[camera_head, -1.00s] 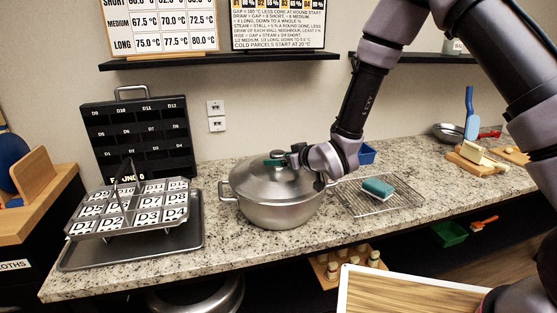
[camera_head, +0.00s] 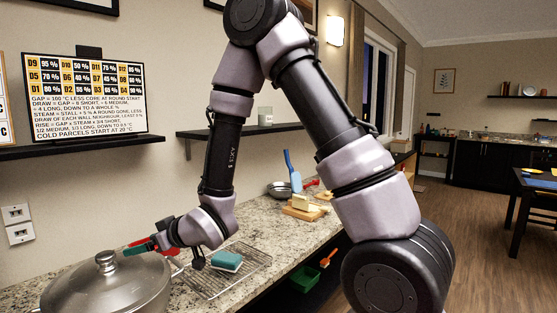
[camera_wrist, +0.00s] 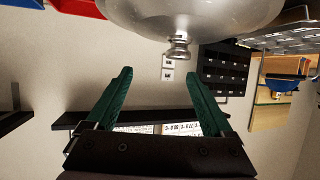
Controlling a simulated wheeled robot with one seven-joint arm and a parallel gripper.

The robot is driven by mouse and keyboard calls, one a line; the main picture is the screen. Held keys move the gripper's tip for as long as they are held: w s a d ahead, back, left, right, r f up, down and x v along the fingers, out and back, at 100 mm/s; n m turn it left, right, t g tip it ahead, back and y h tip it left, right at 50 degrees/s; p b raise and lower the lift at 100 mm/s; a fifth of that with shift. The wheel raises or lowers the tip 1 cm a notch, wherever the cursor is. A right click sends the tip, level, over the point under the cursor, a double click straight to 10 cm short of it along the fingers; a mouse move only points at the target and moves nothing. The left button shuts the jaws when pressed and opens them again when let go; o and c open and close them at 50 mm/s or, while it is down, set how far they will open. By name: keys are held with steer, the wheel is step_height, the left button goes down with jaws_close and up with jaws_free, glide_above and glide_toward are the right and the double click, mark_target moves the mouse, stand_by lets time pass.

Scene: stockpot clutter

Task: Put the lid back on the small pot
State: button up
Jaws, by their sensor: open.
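The silver domed lid (camera_head: 125,283) with its round knob (camera_head: 106,263) rests on top of the metal pot at the lower left of the head view. The pot is mostly cut off by the bottom edge, so I cannot tell how evenly the lid sits. My gripper (camera_head: 138,247) has green fingers and is just right of the knob, at about its height, apart from it. In the wrist view my gripper (camera_wrist: 158,72) is open with nothing between its fingers. The lid (camera_wrist: 225,14) and its knob (camera_wrist: 178,46) show beyond the fingertips.
A wire rack (camera_head: 228,274) with a teal sponge (camera_head: 227,261) stands right of the pot. Farther along the counter are a cutting board (camera_head: 303,211), a metal bowl (camera_head: 280,188) and a blue-handled tool (camera_head: 291,166). A wall shelf (camera_head: 75,147) is above. The dark tiered rack (camera_wrist: 224,70) shows in the wrist view.

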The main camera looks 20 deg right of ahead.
steer(key=w+d+r+m+t+h, duration=0.1)
steer(key=w+d+r+m+h, duration=0.15)
steer(key=d+r, duration=0.6)
steer(key=w+d+r+m+h, duration=0.2)
steer(key=d+r+m+h, duration=0.3)
steer(key=d, duration=0.7)
steer(key=s+d+r+m, duration=0.2)
steer(key=s+d+r, duration=0.1)
steer(key=s, duration=0.3)
steer(key=s+d+r+m+g, duration=0.1)
steer(key=s+d+r+m, duration=0.1)
steer(key=s+d+r, duration=0.2)
steer(key=s+d+r+m+g, duration=0.1)
steer(key=s+d+r+m, duration=0.1)
steer(key=s+d, duration=0.5)
steer(key=shift+s+d+r+m, duration=0.2)
steer(key=shift+s+r+m, duration=0.15)
steer(key=shift+s+r, duration=0.5)
steer(key=shift+h, duration=0.25)
